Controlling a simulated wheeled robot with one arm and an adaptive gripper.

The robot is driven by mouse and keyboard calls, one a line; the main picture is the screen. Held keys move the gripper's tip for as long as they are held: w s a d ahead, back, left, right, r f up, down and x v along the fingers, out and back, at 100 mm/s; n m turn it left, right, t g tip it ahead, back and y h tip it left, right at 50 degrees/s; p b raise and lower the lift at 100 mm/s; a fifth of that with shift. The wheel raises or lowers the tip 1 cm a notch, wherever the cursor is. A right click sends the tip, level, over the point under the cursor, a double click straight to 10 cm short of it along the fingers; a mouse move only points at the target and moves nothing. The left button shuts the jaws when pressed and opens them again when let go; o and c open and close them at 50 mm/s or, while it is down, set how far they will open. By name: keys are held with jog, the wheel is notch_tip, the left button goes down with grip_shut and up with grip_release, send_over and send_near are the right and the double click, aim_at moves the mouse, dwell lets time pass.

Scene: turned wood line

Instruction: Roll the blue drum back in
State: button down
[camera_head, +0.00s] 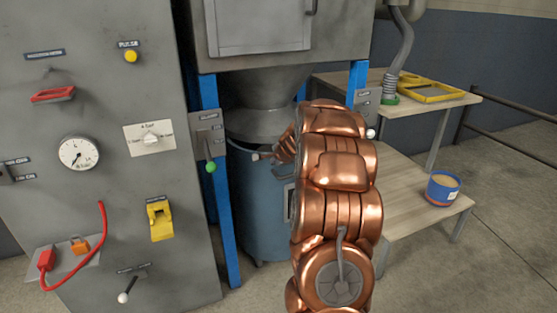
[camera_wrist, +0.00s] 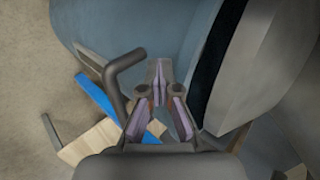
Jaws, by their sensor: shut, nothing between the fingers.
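The blue drum (camera_head: 262,215) stands upright below the grey hopper cone (camera_head: 262,100), between the blue posts. My arm hides its right side. My gripper (camera_head: 259,156) is at the drum's upper front, just below the rim. In the wrist view the fingers of my gripper (camera_wrist: 159,72) are closed together with nothing between them, over the drum's blue wall (camera_wrist: 185,30). A dark grey bent bar (camera_wrist: 118,75) runs just left of the fingers, apparently a drum handle; I cannot tell whether they touch.
A wooden bench (camera_head: 405,190) at right holds a small blue-and-orange tub (camera_head: 443,190). A higher table carries a yellow frame (camera_head: 430,90). Floor at right front is clear.

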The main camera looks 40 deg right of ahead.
jog(key=w+d+p, duration=0.2)
jog(key=w+p, duration=0.4)
jog(key=p, duration=0.1)
jog(key=shift+w, duration=0.25)
jog(key=shift+d, duration=0.1)
jog(key=s, duration=0.1)
jog(key=s+a+b, duration=0.1)
jog(key=s+b, duration=0.1)
jog(key=s, duration=0.1)
jog(key=shift+a, duration=0.25)
jog(key=p+v, duration=0.2)
jog(key=v, duration=0.8)
jog(key=shift+w, duration=0.1)
